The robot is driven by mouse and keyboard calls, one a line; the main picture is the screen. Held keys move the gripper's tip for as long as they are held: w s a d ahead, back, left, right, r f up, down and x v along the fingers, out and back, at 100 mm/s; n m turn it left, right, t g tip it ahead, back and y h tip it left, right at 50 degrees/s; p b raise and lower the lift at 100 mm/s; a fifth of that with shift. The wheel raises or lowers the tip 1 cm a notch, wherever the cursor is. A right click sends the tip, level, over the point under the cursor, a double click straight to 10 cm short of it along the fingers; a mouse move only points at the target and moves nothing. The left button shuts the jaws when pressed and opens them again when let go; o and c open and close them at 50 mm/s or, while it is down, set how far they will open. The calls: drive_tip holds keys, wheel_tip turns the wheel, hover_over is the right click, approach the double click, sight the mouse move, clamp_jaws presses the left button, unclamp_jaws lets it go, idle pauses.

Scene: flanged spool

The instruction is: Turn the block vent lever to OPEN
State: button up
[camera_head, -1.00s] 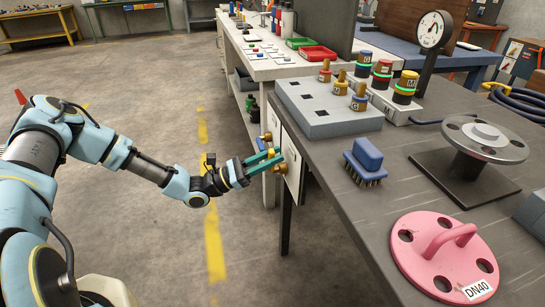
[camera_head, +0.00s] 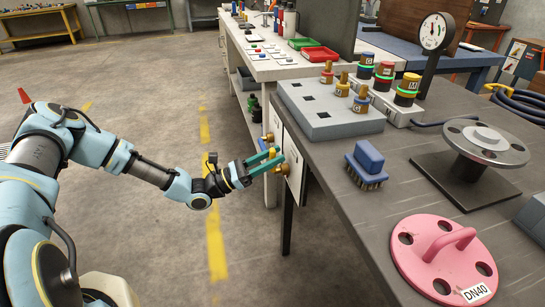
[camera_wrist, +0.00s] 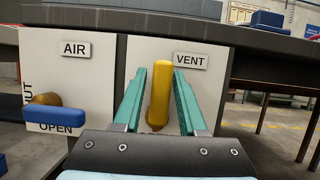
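The vent lever is a yellow handle (camera_wrist: 160,88) on a white panel under the VENT label (camera_wrist: 191,60). In the wrist view it stands upright, its lower end at a brass-coloured fitting. My gripper (camera_wrist: 160,75) straddles it, one green finger on each side. A narrow gap shows left of the lever; the right finger is very close to it. In the head view my gripper (camera_head: 268,161) is at the panel on the bench's side, with the lever partly hidden by the fingers. No OPEN or SHUT mark for the vent is visible; my gripper covers the area below.
Left of the vent, a blue lever (camera_wrist: 55,116) lies level under the AIR label (camera_wrist: 75,50), above an OPEN mark. The bench top overhangs the panel. It carries a pink flange (camera_head: 420,245), a blue brush (camera_head: 366,165) and a grey block (camera_head: 325,125). The floor left is clear.

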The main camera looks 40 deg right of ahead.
drive_tip(key=shift+o, duration=1.1)
drive_tip(key=shift+r, duration=0.1)
drive_tip(key=b+v, duration=0.2)
drive_tip(key=v, duration=0.8)
drive_tip(key=shift+a, duration=0.35)
